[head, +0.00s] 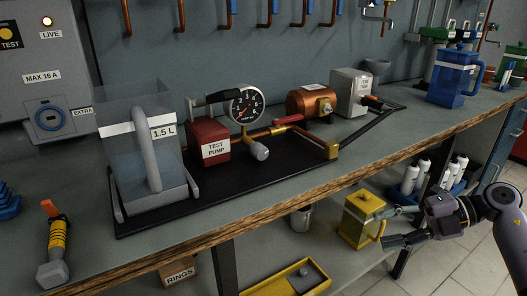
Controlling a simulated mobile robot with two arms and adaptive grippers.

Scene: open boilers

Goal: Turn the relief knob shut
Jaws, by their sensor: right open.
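The test pump (209,143) is a red block labelled TEST PUMP on a black tray on the bench. A round dial gauge (245,106) stands beside it. A grey knob (260,151) sticks out toward the front below the gauge, on the brass and copper pipework; it looks like the relief knob, though no label shows. Its turned position cannot be told. My right gripper (391,226) is open at the lower right, below the bench edge and well away from the knob. Its fingertips are close to the handle of a yellow jug (358,222); contact cannot be told. My left gripper is out of view.
A clear 1.5 L water tank (138,160) stands left of the pump. A copper cylinder (309,103) and a grey test tank (352,91) stand to the right. A blue jug (453,80) stands farther right.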

